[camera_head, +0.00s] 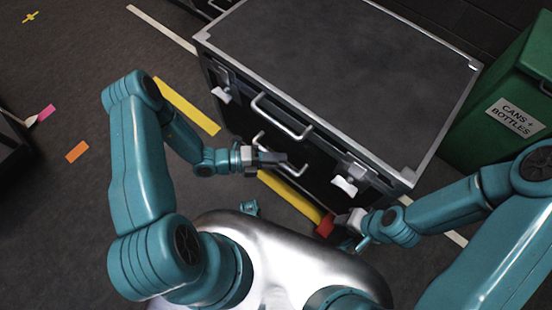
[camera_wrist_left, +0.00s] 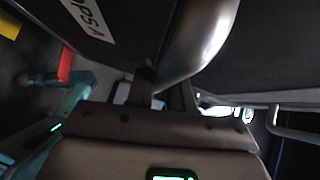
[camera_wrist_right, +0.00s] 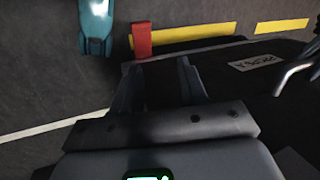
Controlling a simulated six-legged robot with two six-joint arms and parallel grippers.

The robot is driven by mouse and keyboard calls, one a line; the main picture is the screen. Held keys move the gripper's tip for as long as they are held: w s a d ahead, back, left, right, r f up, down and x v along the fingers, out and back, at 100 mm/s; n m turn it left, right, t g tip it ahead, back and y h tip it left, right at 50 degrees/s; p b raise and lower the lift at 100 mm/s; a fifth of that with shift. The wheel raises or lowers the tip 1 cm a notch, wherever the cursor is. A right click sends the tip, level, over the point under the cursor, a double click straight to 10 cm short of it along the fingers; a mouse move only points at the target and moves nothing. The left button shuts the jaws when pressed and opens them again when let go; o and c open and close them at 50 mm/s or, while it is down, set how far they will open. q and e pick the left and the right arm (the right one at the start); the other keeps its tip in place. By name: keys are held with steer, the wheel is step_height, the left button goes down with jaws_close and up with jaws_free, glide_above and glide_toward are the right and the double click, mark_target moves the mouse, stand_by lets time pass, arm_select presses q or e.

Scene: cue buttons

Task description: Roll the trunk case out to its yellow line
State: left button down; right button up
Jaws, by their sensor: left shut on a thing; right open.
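The trunk case (camera_head: 340,75) is black with grey metal edges and stands on the floor in the head view. Its front has two silver bar handles, the upper one (camera_head: 282,117) free. My left gripper (camera_head: 282,160) is shut on the lower handle (camera_head: 296,170); the bar (camera_wrist_left: 200,40) passes between its fingers in the left wrist view. The yellow line (camera_head: 187,106) runs along the floor by the case's front, partly hidden by my left arm. My right gripper (camera_head: 338,222) is open and empty near the case's lower front, by a red block (camera_head: 325,226); the block also shows in the right wrist view (camera_wrist_right: 141,40).
A green bin (camera_head: 505,100) labelled for cans and bottles stands right of the case. A white floor line (camera_head: 160,28) runs beside the case. Orange (camera_head: 77,151) and pink (camera_head: 46,112) marks lie at the left, near a dark box (camera_head: 12,145). The floor at left is mostly clear.

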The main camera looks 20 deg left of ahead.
arm_select(q)
steer(key=shift+w, duration=0.15)
steer(key=c, duration=1.1)
jaws_free()
steer(key=p+v, duration=0.1)
steer(key=v, duration=1.5)
steer(key=shift+a+p, duration=0.15)
steer(key=shift+p, duration=0.2)
